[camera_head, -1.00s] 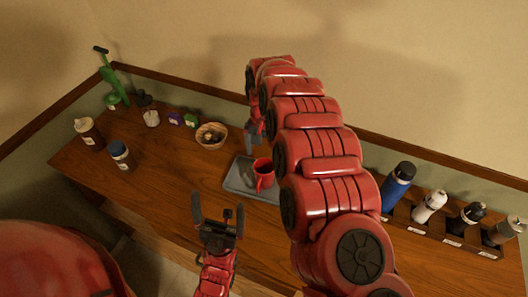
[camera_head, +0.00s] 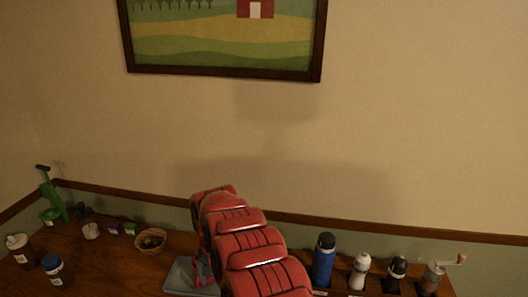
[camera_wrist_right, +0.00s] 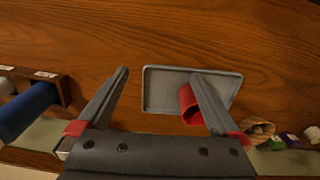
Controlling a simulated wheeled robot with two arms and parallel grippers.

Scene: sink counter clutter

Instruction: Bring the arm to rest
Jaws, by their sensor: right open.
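My right arm (camera_head: 245,245) reaches over the counter in the head view, and its gripper is mostly hidden there. In the right wrist view my right gripper (camera_wrist_right: 160,73) is open, with nothing between its fingers. A grey tray (camera_wrist_right: 160,95) lies on the wooden counter beyond the fingers. A red mug (camera_wrist_right: 187,103) is on the tray, partly covered by the right-hand finger. The tray (camera_head: 178,279) also shows at the bottom of the head view, partly behind the arm. My left gripper is not in view.
A blue bottle (camera_head: 324,260), a white bottle (camera_head: 360,270), a dark bottle (camera_head: 396,272) and a grinder (camera_head: 434,275) stand right of the arm. A basket (camera_head: 150,241) and jars (camera_head: 56,271) stand left. A framed picture (camera_head: 222,40) hangs on the wall.

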